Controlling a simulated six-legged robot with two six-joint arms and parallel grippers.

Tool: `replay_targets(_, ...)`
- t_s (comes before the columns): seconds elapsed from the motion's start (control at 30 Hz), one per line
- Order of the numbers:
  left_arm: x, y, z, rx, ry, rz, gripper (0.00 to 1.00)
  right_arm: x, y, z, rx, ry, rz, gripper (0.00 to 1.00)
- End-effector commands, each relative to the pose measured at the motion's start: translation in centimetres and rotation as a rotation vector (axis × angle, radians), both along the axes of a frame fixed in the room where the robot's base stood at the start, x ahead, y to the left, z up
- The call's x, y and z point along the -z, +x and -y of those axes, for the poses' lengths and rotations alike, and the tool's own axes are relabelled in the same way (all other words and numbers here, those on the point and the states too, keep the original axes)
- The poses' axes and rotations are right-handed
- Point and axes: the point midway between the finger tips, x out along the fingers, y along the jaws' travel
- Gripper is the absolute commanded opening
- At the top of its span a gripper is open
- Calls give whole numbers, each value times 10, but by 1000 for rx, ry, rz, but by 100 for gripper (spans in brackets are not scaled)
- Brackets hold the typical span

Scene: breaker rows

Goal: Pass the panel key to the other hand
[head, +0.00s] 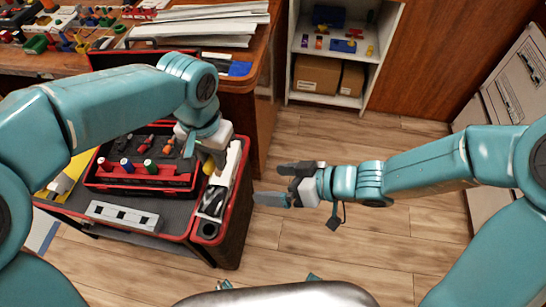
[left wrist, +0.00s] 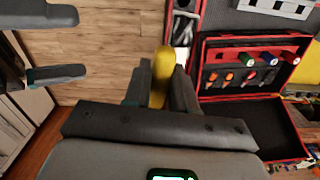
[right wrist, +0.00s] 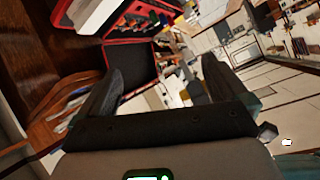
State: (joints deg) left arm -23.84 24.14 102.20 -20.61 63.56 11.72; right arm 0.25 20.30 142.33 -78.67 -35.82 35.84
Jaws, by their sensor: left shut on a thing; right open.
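The panel key (left wrist: 162,72) shows as a yellow, rounded piece between the fingers of my left gripper (left wrist: 160,95) in the left wrist view. Its far end and full shape are hidden. In the head view my left gripper (head: 211,163) points down over the right side of the cart, with a bit of the yellow key (head: 208,167) showing. My right gripper (head: 268,183) is open and empty, to the right of the left one and apart from it, over the floor. Its two fingers also show at the left of the left wrist view (left wrist: 65,45). In the right wrist view nothing is between its fingers (right wrist: 160,85).
The cart (head: 180,233) carries an open red-edged case (head: 150,187) with several screwdrivers and colored spools, and a grey-white strip (head: 122,215). A wooden bench stands behind, with a white shelf (head: 296,70) and cardboard boxes (head: 316,75). Floor between the cart and cabinets is clear.

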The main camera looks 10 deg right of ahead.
Motion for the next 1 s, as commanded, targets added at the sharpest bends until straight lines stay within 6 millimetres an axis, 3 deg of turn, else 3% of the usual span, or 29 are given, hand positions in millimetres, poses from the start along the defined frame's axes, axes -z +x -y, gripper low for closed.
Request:
replay_targets(0.03, 0, 0, 0, 0, 0, 0, 0, -25, -1, -3, -51, -11, 94, 100)
replay_targets(0.2, 0, 0, 0, 0, 0, 0, 0, -79, -6, -6, -123, -37, 294, 100)
replay_targets(0.37, 0, 0, 0, 0, 0, 0, 0, -103, -8, -9, -127, -34, 365, 100)
replay_targets(0.57, 0, 0, 0, 0, 0, 0, 0, -96, -1, -30, -138, -31, 368, 100)
replay_targets(1.0, 0, 0, 0, 1, 0, 0, 0, -64, 34, -98, -136, -33, 368, 100)
